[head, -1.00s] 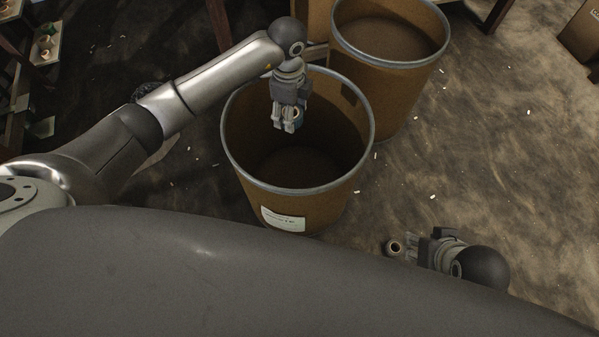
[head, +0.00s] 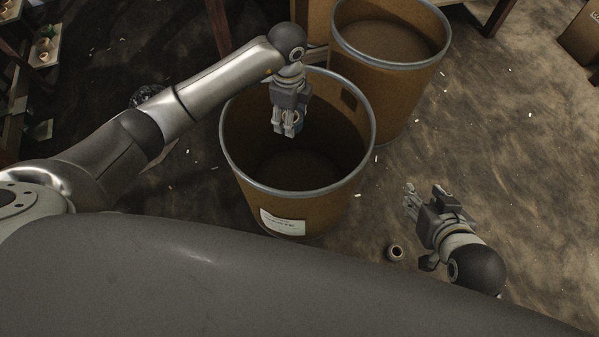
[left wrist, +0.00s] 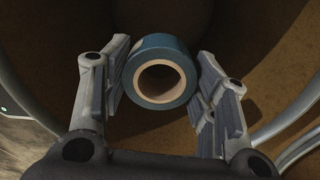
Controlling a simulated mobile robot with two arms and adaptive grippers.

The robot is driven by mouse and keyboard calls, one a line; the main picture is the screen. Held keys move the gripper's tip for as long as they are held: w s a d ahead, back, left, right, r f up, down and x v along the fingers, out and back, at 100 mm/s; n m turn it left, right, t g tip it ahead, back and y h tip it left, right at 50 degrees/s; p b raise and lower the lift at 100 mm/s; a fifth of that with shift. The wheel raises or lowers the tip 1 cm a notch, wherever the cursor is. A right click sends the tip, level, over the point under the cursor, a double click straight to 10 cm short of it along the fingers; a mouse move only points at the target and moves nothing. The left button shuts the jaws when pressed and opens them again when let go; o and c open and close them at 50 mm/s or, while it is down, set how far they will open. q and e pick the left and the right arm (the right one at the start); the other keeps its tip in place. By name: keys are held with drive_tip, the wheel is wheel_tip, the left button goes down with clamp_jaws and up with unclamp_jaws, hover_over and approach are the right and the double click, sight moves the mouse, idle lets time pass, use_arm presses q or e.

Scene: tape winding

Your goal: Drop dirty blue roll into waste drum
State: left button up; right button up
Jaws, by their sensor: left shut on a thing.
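The blue roll (left wrist: 161,72), a ring of tape with a pale core, sits between the fingers of my left gripper (left wrist: 160,92) in the left wrist view. In the head view my left gripper (head: 285,130) points down inside the mouth of the near brown drum (head: 335,205), with the roll (head: 298,126) partly hidden behind its fingers. The drum's bottom shows below, apart from the roll. My right gripper (head: 411,202) is at the lower right, its small fingers apart and nothing between them.
Another brown drum (head: 405,92) stands right behind the near one. A small roll (head: 395,252) lies beside my right gripper, apart from its fingers. Shelves (head: 45,45) stand at the upper left and a cardboard box (head: 580,38) at the upper right. Floor to the right is mostly clear.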

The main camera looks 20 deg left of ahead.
use_arm(q)
drive_tip(key=o, duration=1.1)
wheel_tip(320, 180, up, 12)
idle(0.4)
